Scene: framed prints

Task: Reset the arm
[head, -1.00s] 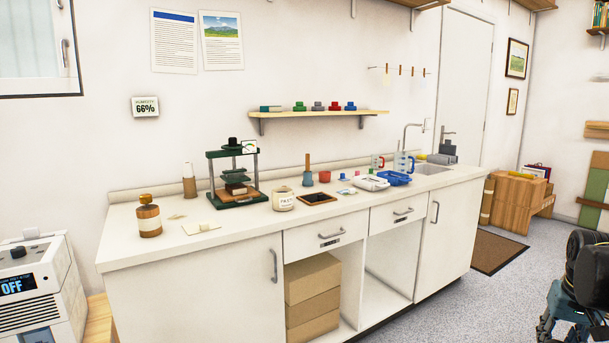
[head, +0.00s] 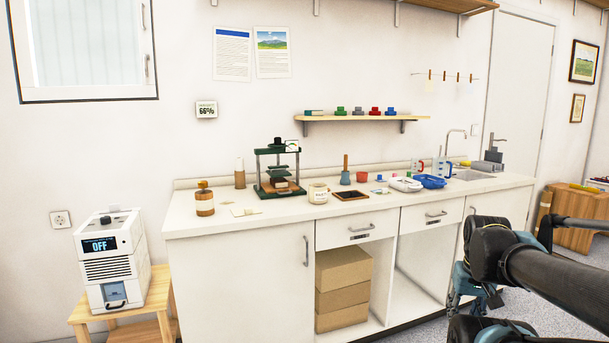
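My arm (head: 540,265) shows at the lower right of the head view, as dark tubes with black joints and a blue-grey part. It is in front of the right end of the white counter (head: 230,225) and hides part of the cupboard there. It is apart from the things on the counter, as far as I can see. I cannot make out my gripper's fingers in this view, nor whether anything is held.
A green press (head: 277,170), an amber bottle (head: 204,200), a jar (head: 318,194) and a blue tray (head: 431,182) stand on the counter. A white dehumidifier-like box (head: 112,258) stands on a wooden stool (head: 160,290) at left. Cardboard boxes (head: 342,275) fill an open bay.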

